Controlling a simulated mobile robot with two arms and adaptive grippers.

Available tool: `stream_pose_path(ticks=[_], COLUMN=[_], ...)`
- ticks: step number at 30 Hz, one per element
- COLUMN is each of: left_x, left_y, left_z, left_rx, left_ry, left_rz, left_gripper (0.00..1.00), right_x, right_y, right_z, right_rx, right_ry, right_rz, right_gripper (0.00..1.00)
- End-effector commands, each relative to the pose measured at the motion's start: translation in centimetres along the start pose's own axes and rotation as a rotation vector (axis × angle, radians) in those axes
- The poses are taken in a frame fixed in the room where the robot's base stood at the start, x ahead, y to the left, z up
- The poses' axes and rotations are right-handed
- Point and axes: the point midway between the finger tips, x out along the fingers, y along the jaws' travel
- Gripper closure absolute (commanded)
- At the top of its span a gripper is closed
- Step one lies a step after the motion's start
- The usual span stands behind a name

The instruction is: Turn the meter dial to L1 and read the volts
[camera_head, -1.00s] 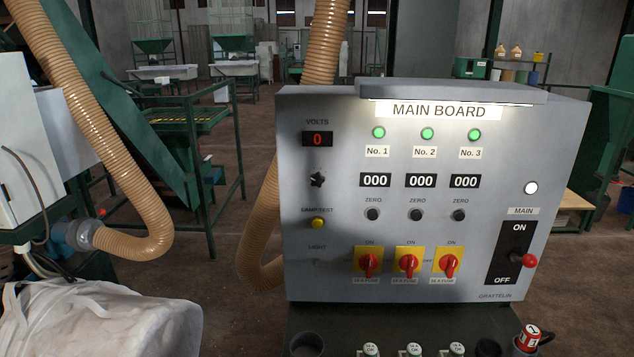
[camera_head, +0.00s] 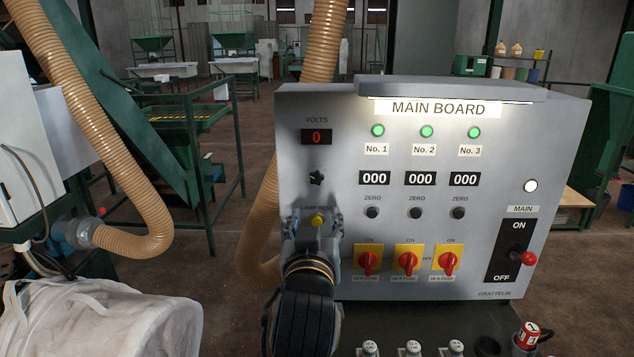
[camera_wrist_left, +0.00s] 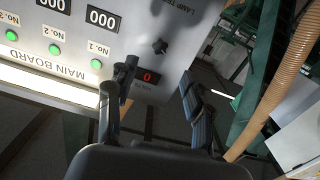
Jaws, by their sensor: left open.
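The meter dial (camera_head: 317,179) is a small black star-shaped knob on the left of the grey main board (camera_head: 545,130). The volts display (camera_head: 317,137) above it shows a red 0. My left gripper (camera_head: 317,220) is open and empty below the dial, in front of the yellow lamp test button (camera_head: 317,219). In the left wrist view the open fingers (camera_wrist_left: 157,77) frame the volts display (camera_wrist_left: 148,77), and the dial (camera_wrist_left: 160,46) lies beyond the fingertips. I cannot tell the gap to the panel or the dial's setting. My right gripper is not in view.
The board also carries red rotary switches (camera_head: 406,261), several zero buttons, green lamps and a main lever (camera_head: 529,259) with a red knob. A red can (camera_head: 529,334) stands at lower right. A tan hose (camera_head: 120,170) and white bag (camera_head: 95,320) are at left.

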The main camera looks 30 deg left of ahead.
Motion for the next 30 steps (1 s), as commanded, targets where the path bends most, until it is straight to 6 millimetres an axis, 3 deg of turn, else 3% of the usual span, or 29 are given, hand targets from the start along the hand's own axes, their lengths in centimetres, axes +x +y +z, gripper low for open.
stream_pose_path(ticks=[7,21,30], left_x=[2.4,11.7,13.8], left_y=[-0.2,-0.2,-0.3], left_z=[-1.3,-1.4,-1.2], left_rx=[-0.008,-0.01,-0.012], left_ry=[0.023,0.02,0.021], left_rz=[-0.013,-0.01,-0.009], left_gripper=[0.48,0.48,0.48], right_x=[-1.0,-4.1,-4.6], right_y=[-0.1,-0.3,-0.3], right_z=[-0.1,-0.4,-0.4], right_rx=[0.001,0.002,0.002], right_ry=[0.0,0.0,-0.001], right_rz=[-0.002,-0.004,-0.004], right_gripper=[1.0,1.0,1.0])
